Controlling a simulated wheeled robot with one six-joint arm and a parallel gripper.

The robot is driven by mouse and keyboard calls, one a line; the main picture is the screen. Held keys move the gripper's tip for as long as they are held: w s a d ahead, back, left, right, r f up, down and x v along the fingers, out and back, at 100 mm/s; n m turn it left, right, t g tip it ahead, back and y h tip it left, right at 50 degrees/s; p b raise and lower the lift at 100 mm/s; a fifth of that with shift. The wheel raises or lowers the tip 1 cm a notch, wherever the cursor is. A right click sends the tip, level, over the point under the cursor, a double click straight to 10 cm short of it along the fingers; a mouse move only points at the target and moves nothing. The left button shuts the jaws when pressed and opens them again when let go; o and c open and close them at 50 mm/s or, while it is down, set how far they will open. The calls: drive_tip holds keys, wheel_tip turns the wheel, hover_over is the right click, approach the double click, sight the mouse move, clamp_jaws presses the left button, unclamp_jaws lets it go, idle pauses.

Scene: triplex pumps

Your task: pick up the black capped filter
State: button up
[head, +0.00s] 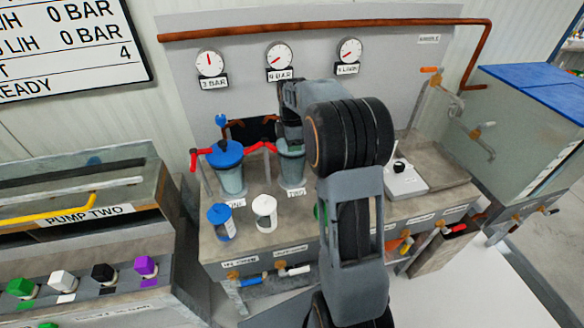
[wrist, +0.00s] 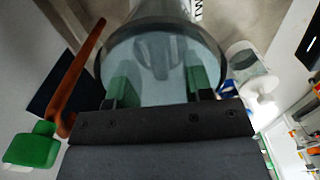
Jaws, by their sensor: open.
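I cannot make out a black capped filter in either view; my arm covers part of the bench. My gripper (head: 291,135) is in front of and above the clear housing (head: 291,168) at the bench's middle, its fingers mostly hidden in the head view. In the wrist view my open gripper (wrist: 160,82) has green finger pads apart, with a large clear bluish vessel (wrist: 160,45) between and beyond them. I cannot tell whether they touch it. A white-capped filter (head: 265,213) and a blue-capped filter (head: 221,222) stand at the bench front.
A blue-lidded housing (head: 228,170) with red handles stands left of the gripper. A white plate with a black knob (head: 400,167) lies to the right. Gauges and a copper pipe (head: 330,25) are on the back panel. A green knob (wrist: 35,147) shows in the wrist view.

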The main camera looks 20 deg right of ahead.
drive_tip(key=shift+f, duration=0.7)
clamp_jaws()
